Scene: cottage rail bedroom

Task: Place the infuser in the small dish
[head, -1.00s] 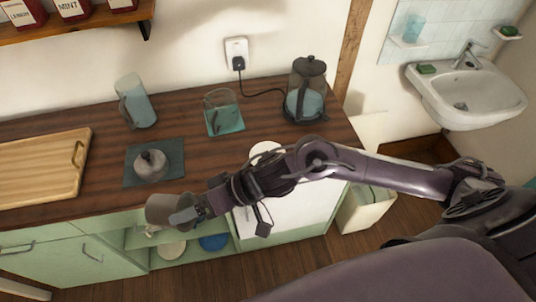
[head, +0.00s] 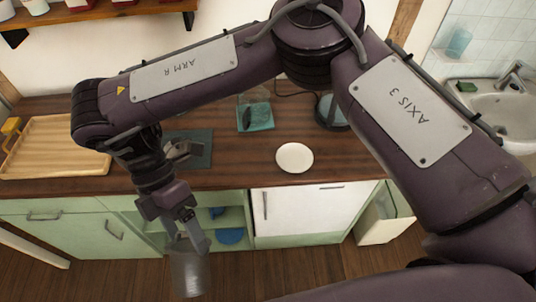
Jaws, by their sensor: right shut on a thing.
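My right gripper (head: 187,238) points down in front of the counter, left of centre. It is shut on a grey, see-through, mesh-like cylinder, which looks like the infuser (head: 189,272). The infuser hangs in front of the open shelf, over the floor in the picture. The small dish (head: 294,158), round and white, lies on the counter to the upper right of the gripper. It looks empty, and the gripper is well apart from it. My left gripper is not in view.
A dark mat (head: 200,151) lies behind my right arm. A square glass piece (head: 256,117) and a partly hidden kettle (head: 330,112) stand at the back. A wooden board (head: 55,148) lies at left. The counter (head: 235,172) beside the dish is clear.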

